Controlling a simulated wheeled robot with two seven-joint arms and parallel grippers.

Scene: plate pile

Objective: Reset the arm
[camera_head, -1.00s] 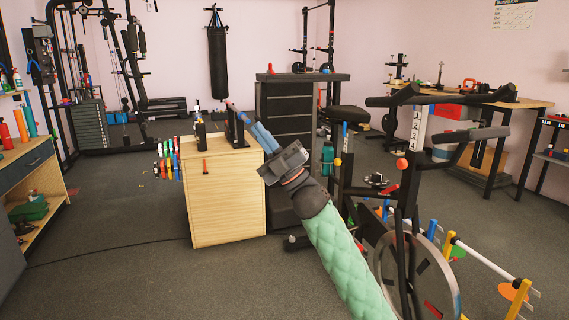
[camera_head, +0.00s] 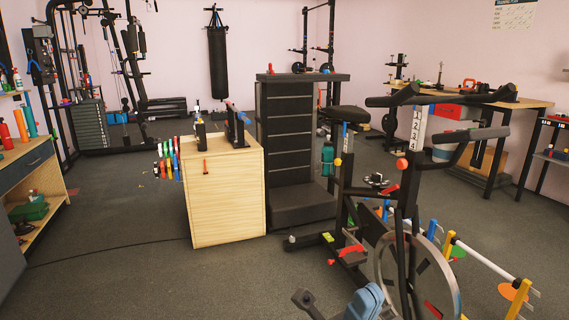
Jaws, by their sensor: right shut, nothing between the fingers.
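My right gripper (camera_head: 364,302) shows only in part at the bottom edge of the head view, right of centre, low in front of the exercise bike. Its blue part and a dark grey part show; the rest of it and the green-sleeved arm are cut off below the frame. It is shut and holds nothing. It is apart from the wooden cabinet (camera_head: 226,205), which stands farther back to the left. My left gripper is not in view.
The exercise bike (camera_head: 418,125) stands close on the right, beside the right gripper. A black drawer tower (camera_head: 287,130) stands behind the wooden cabinet. A workbench (camera_head: 52,195) is at the left edge. The grey floor between is mostly clear.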

